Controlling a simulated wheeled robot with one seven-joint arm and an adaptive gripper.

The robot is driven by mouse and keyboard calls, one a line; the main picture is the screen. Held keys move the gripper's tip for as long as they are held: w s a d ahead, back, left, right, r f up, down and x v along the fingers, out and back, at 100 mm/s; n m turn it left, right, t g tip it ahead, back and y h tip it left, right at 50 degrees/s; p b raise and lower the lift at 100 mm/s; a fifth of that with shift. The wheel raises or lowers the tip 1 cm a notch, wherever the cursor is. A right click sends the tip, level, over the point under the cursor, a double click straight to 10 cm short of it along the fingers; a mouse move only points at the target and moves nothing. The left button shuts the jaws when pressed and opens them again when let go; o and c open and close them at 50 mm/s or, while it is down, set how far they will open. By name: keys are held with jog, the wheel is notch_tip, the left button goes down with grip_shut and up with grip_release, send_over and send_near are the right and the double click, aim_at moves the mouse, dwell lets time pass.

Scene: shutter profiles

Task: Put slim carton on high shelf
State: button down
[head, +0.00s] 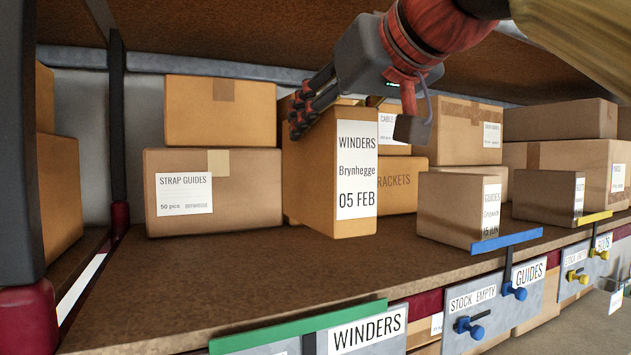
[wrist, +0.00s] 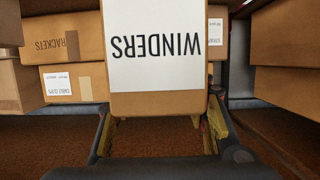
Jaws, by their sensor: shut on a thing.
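The slim carton (head: 303,175) is a tall, narrow brown box with a white label reading WINDERS, Brynhegge, 05 FEB. It is upright over the shelf board (head: 250,275); I cannot tell if its base touches the board. My gripper (head: 312,103) comes in from above and behind and is shut on the upper part of the carton. In the wrist view, the carton (wrist: 160,103) appears upside down between the fingers of my gripper (wrist: 160,128). The far finger contact is partly hidden.
A STRAP GUIDES box (head: 240,190) with another box (head: 220,110) on top stands left. A GUIDES box (head: 455,208) and stacked boxes stand right. A dark post (head: 118,120) is at left. A green strip (head: 300,326) and WINDERS tag (head: 367,330) mark the clear front edge.

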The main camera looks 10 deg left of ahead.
aim_at(341, 156)
jog(key=a+f, duration=0.1)
jog(key=w+a+f, duration=0.1)
jog(key=f, duration=0.1)
jog(key=w+a+f, duration=0.1)
jog(key=a+f, duration=0.1)
jog(key=shift+w+f, duration=0.2)
jog(key=shift+f, duration=0.05)
jog(key=shift+f+p, duration=0.5)
jog(key=shift+f, duration=1.15)
jog(key=c, duration=1)
grip_release()
jog(key=shift+f, duration=0.1)
jog(key=b+v, duration=0.3)
jog(key=v, duration=0.9)
jog(key=shift+r, duration=0.2)
jog(key=shift+w, duration=0.1)
